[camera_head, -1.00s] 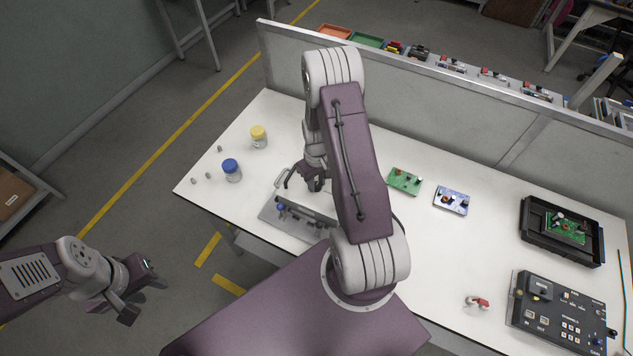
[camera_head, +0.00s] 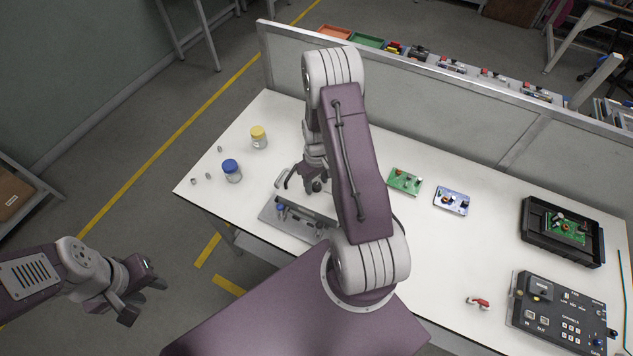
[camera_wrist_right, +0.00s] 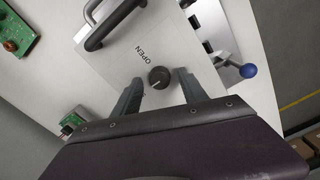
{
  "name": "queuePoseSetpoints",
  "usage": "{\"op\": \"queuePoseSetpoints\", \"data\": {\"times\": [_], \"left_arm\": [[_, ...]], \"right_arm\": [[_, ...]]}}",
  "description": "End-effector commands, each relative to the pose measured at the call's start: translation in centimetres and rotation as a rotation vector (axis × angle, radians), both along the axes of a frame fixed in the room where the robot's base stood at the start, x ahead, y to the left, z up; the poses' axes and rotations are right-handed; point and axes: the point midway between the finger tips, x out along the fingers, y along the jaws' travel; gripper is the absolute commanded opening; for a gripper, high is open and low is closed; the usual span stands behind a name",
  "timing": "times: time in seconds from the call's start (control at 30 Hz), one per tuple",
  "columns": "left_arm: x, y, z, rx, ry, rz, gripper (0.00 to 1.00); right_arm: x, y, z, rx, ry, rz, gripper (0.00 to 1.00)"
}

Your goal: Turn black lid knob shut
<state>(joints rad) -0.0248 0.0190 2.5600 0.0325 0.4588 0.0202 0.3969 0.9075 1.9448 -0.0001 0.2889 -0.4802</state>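The black knob (camera_wrist_right: 160,77) is round, with a pale pointer line, on a light grey lid (camera_wrist_right: 120,62) marked OPEN in the right wrist view. A black handle (camera_wrist_right: 118,22) is on the same lid. My right gripper (camera_wrist_right: 159,84) is open, with one finger on each side of the knob. Gaps show between the fingers and the knob; whether they are at the same height is unclear. In the head view my right gripper (camera_head: 315,180) is over the grey box (camera_head: 292,222), partly hidden by my arm. My left gripper (camera_head: 142,297) is open and empty, left of the table.
A blue ball-ended lever (camera_wrist_right: 248,71) sticks out beside the lid. A blue-capped jar (camera_head: 232,171) and a yellow-capped jar (camera_head: 259,138) stand left of the box. Circuit boards (camera_head: 405,181) and a black control panel (camera_head: 560,313) are to the right.

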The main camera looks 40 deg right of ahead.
Motion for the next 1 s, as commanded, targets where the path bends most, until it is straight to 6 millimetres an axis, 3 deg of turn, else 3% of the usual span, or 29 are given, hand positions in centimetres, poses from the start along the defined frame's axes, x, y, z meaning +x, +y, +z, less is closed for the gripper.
{"op": "queuePoseSetpoints", "data": {"times": [0.27,0.53,0.7,1.0], "left_arm": [[0.0,0.0,-0.2,0.0,0.0,0.0,0.36],[0.0,0.0,-1.0,0.0,0.0,0.0,0.36],[0.0,0.0,-1.2,0.0,0.0,0.0,0.36],[0.0,0.0,-1.1,0.0,0.0,0.0,0.36]], "right_arm": [[0.1,-0.1,0.8,-0.002,-0.003,0.0,0.5],[0.1,0.0,6.3,-0.003,-0.005,0.0,0.5],[0.1,0.0,8.6,-0.001,-0.003,0.0,0.5],[0.0,0.0,9.1,0.0,0.0,0.0,0.5]]}}
